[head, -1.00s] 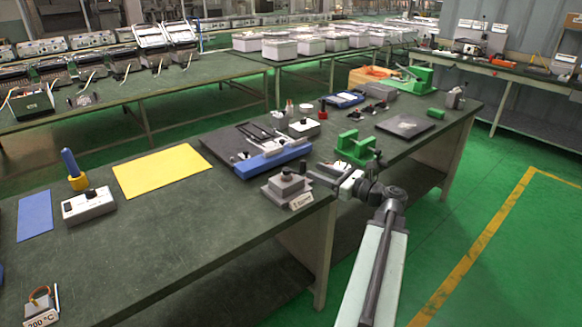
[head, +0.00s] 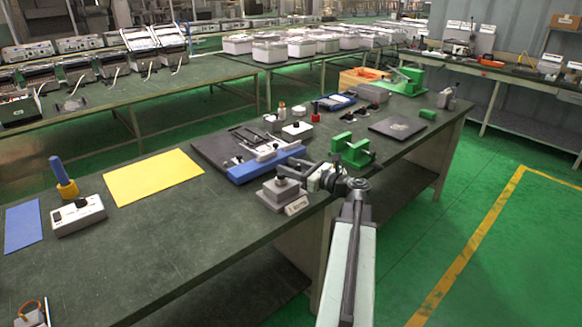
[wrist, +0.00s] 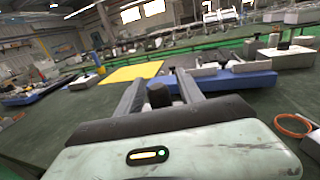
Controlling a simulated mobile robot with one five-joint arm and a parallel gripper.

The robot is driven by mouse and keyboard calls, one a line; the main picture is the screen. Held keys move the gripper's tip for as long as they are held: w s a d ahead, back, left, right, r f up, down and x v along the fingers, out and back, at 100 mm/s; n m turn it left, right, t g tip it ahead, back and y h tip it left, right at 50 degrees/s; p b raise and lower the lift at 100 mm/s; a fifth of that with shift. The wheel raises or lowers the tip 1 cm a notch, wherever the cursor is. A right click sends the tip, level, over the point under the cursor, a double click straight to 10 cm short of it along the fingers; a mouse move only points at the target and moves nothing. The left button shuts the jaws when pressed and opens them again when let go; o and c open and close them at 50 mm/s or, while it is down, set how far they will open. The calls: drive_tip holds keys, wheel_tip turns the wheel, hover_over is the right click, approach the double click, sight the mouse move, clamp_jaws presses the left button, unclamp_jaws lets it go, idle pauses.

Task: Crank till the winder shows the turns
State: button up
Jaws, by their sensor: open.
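A grey block with a black knob on top and a pale label plate on its front, which looks like the winder (head: 281,194), stands at the bench's front edge. The label is too small to read. My gripper (head: 303,170) is open at the right side of this block, close to knob height. In the wrist view a black knob (wrist: 159,95) shows between the two spread fingers of my gripper (wrist: 160,80). I cannot tell whether either finger touches it. No turn count is readable, and my gripper's body hides the lower part of the block in the wrist view.
A blue-edged board with rods (head: 262,160) lies just behind the block. A green clamp-like device (head: 352,150) stands to the right, behind my arm. A yellow sheet (head: 153,177) and a white control box (head: 78,215) lie left.

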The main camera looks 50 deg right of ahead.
clamp_jaws()
idle(1.4)
